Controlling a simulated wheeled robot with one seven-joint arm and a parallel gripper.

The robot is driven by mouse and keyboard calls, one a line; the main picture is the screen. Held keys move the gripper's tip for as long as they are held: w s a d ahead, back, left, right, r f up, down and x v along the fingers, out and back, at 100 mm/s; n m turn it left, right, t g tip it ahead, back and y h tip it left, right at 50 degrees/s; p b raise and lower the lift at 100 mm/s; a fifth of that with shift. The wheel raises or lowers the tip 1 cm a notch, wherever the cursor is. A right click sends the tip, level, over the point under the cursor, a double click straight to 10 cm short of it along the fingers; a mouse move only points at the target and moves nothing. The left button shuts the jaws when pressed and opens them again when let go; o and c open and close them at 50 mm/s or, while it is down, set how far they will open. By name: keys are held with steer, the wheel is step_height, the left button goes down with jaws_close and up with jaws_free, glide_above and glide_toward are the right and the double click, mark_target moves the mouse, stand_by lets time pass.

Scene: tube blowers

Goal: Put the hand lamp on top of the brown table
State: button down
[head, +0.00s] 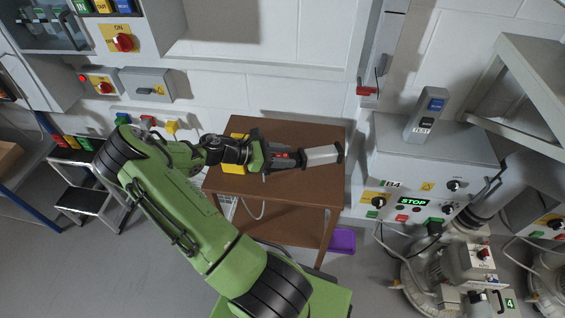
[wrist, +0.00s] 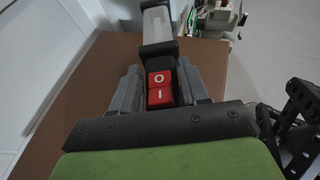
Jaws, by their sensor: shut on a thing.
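The hand lamp (head: 322,155) is grey and black with a pale, long light panel. It lies roughly level over the right part of the brown table (head: 290,128). My gripper (head: 285,158) is shut on the lamp's handle end, and the light panel points to the right, away from it. In the wrist view the lamp (wrist: 157,26) sits between the two fingers (wrist: 160,82), with its red O and I buttons facing the camera. The brown tabletop (wrist: 88,85) shows beneath and to both sides. I cannot tell whether the lamp touches it.
A yellow item (head: 232,167) shows at the table's left, partly behind my arm. A grey control box (head: 440,145) stands right of the table, with a grey device (head: 427,112) on it. A purple bin (head: 342,241) is below. The tabletop behind the lamp is clear.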

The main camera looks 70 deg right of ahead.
step_height(320, 180, down, 5)
steer(key=shift+d+f+b, duration=0.1)
steer(key=shift+b, duration=0.5)
steer(key=c, duration=0.6)
jaws_free()
steer(key=shift+o, duration=0.2)
steer(key=shift+w, duration=0.15)
steer(key=p+v, duration=0.2)
steer(key=v, duration=1)
